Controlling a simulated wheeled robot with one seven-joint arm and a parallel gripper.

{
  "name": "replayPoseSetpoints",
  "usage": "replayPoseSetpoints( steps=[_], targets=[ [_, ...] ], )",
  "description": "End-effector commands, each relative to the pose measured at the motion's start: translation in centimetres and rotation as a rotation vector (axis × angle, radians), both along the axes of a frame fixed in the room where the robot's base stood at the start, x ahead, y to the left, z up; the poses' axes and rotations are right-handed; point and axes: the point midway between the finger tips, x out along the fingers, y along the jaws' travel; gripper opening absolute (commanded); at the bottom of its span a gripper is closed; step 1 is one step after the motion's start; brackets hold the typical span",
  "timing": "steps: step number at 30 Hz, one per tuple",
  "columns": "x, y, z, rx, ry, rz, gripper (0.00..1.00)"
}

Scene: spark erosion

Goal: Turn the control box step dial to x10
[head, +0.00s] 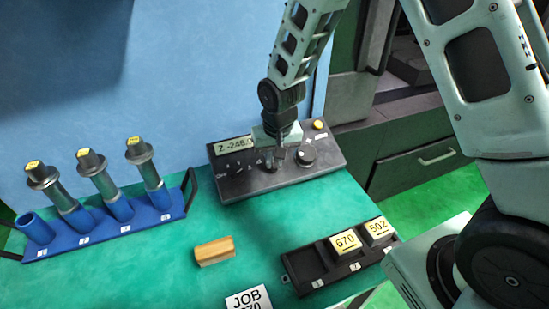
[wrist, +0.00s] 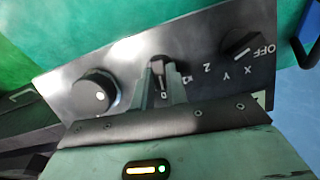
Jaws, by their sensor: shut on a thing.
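The dark control box (head: 235,188) sits on the green bench top, with a display reading about Z -248. In the wrist view its panel (wrist: 125,55) appears turned round. The step dial (wrist: 158,64) is the small black knob in the middle of the panel. My gripper (wrist: 161,88) is shut on it, one finger on each side. In the head view my gripper (head: 279,158) comes down from above onto the box and mostly hides this dial. Labels beside it are partly covered by the fingers, so I cannot tell which setting it points to.
The axis dial (wrist: 240,42) marked OFF, X, Y, Z and a large round knob (wrist: 95,92) flank the step dial. A yellow button (head: 318,124), a blue holder (head: 60,247) with toolholders, a wooden block (head: 214,251) and a black tray (head: 302,270) are nearby.

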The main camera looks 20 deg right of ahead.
Motion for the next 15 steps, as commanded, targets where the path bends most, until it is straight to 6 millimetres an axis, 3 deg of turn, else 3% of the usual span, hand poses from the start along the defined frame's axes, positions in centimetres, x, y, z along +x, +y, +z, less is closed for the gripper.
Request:
replayPoseSetpoints(
  steps=[15],
  targets=[
    [0.11, 0.05, 0.10, -0.040, -0.003, 0.100, 0.00]
  ],
)
